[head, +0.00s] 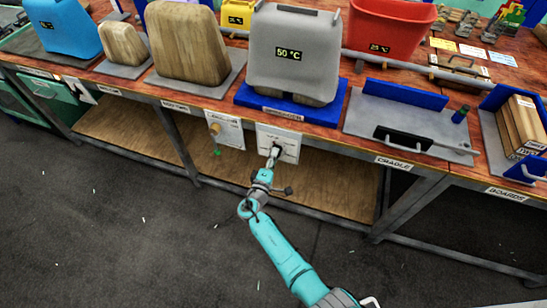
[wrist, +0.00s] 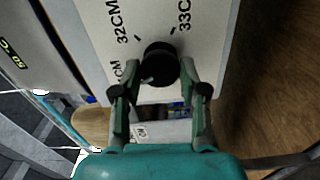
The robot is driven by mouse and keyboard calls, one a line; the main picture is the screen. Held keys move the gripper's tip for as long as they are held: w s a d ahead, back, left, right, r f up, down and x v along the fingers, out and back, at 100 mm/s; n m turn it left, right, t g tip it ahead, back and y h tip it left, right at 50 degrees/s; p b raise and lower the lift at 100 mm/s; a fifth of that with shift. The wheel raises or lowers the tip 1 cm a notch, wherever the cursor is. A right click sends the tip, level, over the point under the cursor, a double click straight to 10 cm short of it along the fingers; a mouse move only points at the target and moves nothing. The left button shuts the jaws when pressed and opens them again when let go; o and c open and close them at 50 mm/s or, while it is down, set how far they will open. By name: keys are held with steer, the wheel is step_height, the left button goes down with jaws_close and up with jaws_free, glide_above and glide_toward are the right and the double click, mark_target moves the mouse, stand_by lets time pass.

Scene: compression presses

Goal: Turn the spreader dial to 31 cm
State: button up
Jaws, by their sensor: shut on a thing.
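The spreader dial is a round black knob (wrist: 158,60) on a white plate (wrist: 85,12) marked 32CM and 33CM. A third label ending in CM is partly hidden by my left finger. My gripper (wrist: 160,74) is shut on the knob, one finger on each side. A small pale mark shows low on the knob's left side; I cannot tell its exact setting. In the head view my gripper (head: 275,152) reaches the white plate (head: 291,143) on the bench front, hiding most of the dial.
Above the plate, a grey press form (head: 295,50) reading 50 °C stands on a blue base (head: 335,103). Left of the plate is another panel (head: 228,132) with a yellowish knob. A grey cradle tray (head: 385,120) lies to the right. The floor in front is open.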

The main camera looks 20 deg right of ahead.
steer(key=shift+m, duration=0.6)
steer(key=o, duration=1.1)
steer(key=shift+o, duration=0.2)
steer(key=v, duration=1.2)
steer(key=shift+d+f, duration=0.1)
